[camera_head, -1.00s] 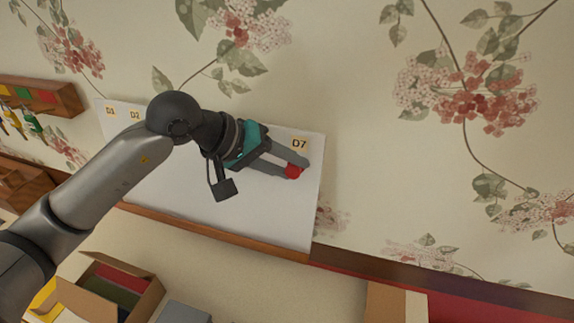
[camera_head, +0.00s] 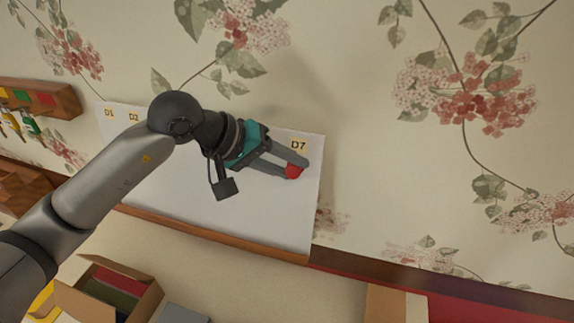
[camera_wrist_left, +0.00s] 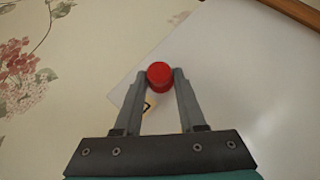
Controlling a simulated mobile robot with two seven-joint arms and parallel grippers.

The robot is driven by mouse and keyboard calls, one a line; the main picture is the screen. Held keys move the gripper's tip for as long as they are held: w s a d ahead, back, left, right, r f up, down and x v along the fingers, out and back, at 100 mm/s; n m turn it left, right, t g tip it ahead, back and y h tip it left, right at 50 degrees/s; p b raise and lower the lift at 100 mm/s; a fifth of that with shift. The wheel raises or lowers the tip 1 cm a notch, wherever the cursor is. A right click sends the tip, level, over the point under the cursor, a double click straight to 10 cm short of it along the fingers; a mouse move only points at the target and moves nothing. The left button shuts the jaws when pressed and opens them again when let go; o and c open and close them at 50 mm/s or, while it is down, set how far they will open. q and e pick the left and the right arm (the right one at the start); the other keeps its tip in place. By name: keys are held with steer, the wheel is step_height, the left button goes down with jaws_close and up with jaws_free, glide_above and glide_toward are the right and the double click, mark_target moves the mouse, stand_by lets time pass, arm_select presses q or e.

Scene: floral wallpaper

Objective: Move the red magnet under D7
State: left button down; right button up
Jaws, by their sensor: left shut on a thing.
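The red magnet (camera_head: 293,171) is a small round piece held between the fingertips of my left gripper (camera_head: 297,168). It also shows in the left wrist view (camera_wrist_left: 160,75), between the two grey fingers, which are shut on it. The D7 label (camera_head: 299,145) is at the upper right corner of the whiteboard (camera_head: 270,220), and the magnet is just below it in the head view. In the wrist view the label (camera_wrist_left: 149,105) is partly hidden behind the fingers. I cannot tell whether the magnet touches the board. My right gripper is not in view.
The labels D1 (camera_head: 109,113) and D2 (camera_head: 133,118) are at the board's upper left; my arm hides the labels between. A wooden rack (camera_head: 45,98) hangs at left. Below are an open cardboard box (camera_head: 140,304) and a wooden ledge (camera_head: 225,240). The wallpapered wall at right is clear.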

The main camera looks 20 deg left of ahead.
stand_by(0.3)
arm_select(q)
steer(key=shift+c, duration=2)
jaws_free()
steer(key=shift+o, duration=0.2)
steer(key=o, duration=0.4)
steer(key=shift+c, duration=0.2)
steer(key=shift+r, duration=0.1)
steer(key=shift+b+v, duration=0.3)
steer(key=shift+v, duration=0.9)
steer(key=b+v, duration=0.1)
steer(key=v, duration=0.3)
steer(key=shift+s+a+r+b, duration=0.1)
steer(key=shift+s+b, duration=0.1)
steer(key=shift+b, duration=0.1)
